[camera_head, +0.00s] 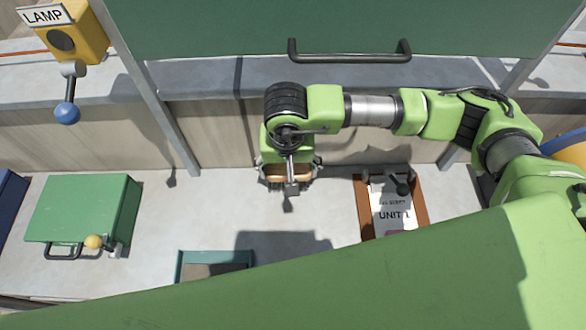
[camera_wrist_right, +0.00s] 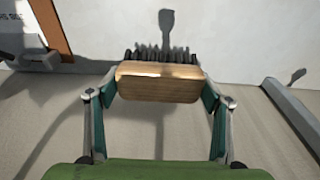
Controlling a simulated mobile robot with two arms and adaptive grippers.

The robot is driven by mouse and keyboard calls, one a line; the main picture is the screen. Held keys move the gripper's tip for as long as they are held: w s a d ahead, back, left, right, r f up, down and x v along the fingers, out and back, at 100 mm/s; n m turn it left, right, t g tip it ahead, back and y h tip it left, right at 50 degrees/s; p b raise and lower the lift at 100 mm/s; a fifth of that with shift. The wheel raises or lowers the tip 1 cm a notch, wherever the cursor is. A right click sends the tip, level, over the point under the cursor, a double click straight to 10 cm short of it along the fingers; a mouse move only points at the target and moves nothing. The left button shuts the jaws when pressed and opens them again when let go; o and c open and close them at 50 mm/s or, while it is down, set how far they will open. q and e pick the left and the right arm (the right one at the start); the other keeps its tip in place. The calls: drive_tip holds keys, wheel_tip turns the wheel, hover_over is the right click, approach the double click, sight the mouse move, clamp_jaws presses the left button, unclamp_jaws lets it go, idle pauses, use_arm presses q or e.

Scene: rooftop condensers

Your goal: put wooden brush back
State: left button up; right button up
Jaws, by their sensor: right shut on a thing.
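My right gripper (camera_head: 289,186) comes in from the right on the green arm and points down over the pale work surface. It is shut on the wooden brush (camera_head: 273,179). In the right wrist view the brush (camera_wrist_right: 158,82) is a light wooden block between the two fingers, with dark bristles on its far side, facing the pale surface. In the head view the gripper hides most of the brush. I cannot tell whether the bristles touch the surface. My left gripper is not in view.
A teal-edged tray (camera_head: 180,268) lies at lower left of the gripper, partly hidden. A brown board (camera_head: 421,203) with a "UNIT 1" sheet lies right. A green box (camera_head: 78,207) stands left. A green panel (camera_head: 230,30) with a handle and a yellow LAMP box (camera_head: 88,42) are behind.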

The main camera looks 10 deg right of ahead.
drive_tip(key=shift+w+d+f, duration=0.3)
drive_tip(key=shift+f, duration=0.2)
drive_tip(key=f+p, duration=0.2)
drive_tip(key=f, duration=0.1)
drive_tip(key=shift+w+d, duration=0.15)
drive_tip(key=shift+d, duration=0.2)
drive_tip(key=shift+f, duration=0.5)
drive_tip(key=shift+a, duration=0.1)
drive_tip(key=shift+f, duration=0.1)
drive_tip(key=o, duration=1.1)
drive_tip(key=shift+c, duration=0.2)
